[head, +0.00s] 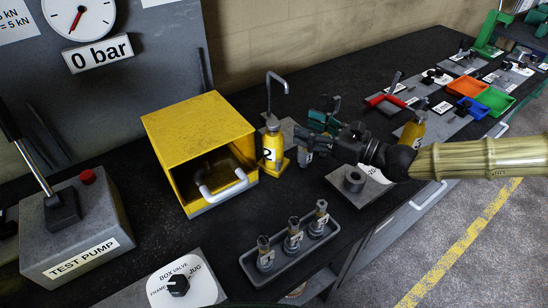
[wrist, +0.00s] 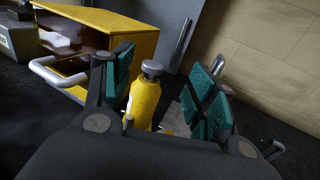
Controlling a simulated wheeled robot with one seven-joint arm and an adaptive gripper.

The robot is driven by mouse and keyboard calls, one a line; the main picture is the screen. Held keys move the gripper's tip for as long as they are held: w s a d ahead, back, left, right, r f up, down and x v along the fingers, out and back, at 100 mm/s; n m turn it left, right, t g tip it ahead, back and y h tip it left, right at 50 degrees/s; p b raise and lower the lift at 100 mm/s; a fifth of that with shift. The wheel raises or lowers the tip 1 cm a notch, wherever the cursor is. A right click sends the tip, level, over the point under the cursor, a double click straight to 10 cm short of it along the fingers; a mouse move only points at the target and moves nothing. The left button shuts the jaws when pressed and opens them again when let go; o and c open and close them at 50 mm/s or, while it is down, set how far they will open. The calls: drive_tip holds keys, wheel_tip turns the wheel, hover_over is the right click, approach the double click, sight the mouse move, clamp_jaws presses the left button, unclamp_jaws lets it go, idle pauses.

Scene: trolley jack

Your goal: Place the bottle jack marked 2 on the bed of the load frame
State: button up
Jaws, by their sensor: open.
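The bottle jack marked 2 (head: 270,148) is yellow with a grey top and stands upright on the bench, just right of the yellow box. My gripper (head: 314,129) is open and empty to the right of the jack, its green-padded fingers toward it. In the wrist view a yellow jack (wrist: 145,103) shows upright between the two fingers, nearer the left one; its lower part is hidden by my gripper. The yellow open-fronted box (head: 198,125) has a grey handle at its front. I cannot tell for certain which part is the load frame's bed.
A grey hooked rod (head: 268,92) rises behind the jack. A tray (head: 290,250) of several small fittings lies in front. A plate with a ring (head: 354,180) lies below my arm. Another yellow jack (head: 413,132) stands behind my arm. The test pump (head: 75,235) is at left.

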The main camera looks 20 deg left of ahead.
sight(279, 130)
drive_tip(key=shift+w+a+f+b, duration=0.25)
drive_tip(key=shift+a+f+b, duration=0.35)
drive_tip(key=shift+a+f, duration=0.65)
drive_tip(key=shift+w+a+f+b, duration=0.25)
drive_tip(key=shift+a+f+b, duration=0.35)
drive_tip(key=shift+a+f, duration=0.6)
drive_tip(key=x, duration=0.1)
drive_tip(key=p+x, duration=0.1)
drive_tip(key=x, duration=0.1)
drive_tip(key=p+x, duration=0.1)
drive_tip(key=shift+a+r, duration=0.25)
drive_tip(key=shift+r, duration=0.15)
drive_tip(key=shift+w+a, duration=0.15)
drive_tip(key=shift+a, duration=0.3)
clamp_jaws()
drive_tip(key=shift+w+r, duration=0.1)
drive_tip(key=shift+r, duration=0.05)
